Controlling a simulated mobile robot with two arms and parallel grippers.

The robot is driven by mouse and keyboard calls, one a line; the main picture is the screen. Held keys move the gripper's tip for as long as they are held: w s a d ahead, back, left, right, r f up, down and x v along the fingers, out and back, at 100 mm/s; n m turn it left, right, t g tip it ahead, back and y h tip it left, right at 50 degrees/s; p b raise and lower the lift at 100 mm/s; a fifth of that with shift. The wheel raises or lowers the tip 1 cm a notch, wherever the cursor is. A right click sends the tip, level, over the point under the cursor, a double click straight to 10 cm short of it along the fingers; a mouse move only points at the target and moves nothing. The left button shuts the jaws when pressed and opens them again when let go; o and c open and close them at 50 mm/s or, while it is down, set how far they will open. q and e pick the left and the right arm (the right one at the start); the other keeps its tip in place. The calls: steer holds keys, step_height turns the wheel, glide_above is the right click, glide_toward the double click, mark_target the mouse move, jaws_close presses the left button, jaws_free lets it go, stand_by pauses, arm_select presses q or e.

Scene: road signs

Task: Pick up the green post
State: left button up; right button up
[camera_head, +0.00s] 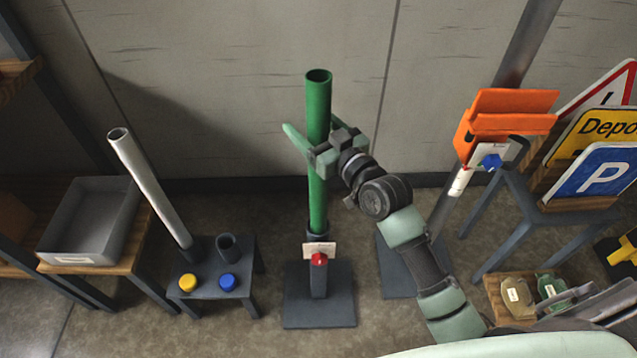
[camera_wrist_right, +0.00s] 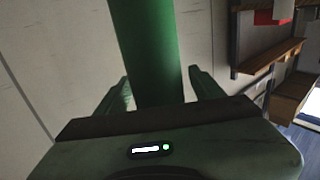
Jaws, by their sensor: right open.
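The green post (camera_head: 318,110) stands upright in a dark holder on a square base (camera_head: 320,300) in the middle of the head view. A red knob (camera_head: 319,259) and a small label are on the front of the holder. My right gripper (camera_head: 322,142) is open, with its fingers on either side of the post's upper part. In the right wrist view the post (camera_wrist_right: 148,50) runs between the two open fingers (camera_wrist_right: 155,92). I cannot tell whether either finger touches it. My left gripper is not in view.
A grey post (camera_head: 150,185) leans in a small stand with yellow and blue knobs at left. A grey tray (camera_head: 90,222) sits on a wooden table. Road signs (camera_head: 600,175) and an orange holder (camera_head: 505,120) are at right. The wall is close behind the post.

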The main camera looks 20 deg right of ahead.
steer(key=shift+c, duration=1.2)
jaws_close()
steer(key=shift+r, duration=0.15)
step_height(320, 180, up, 20)
steer(key=p, duration=0.2)
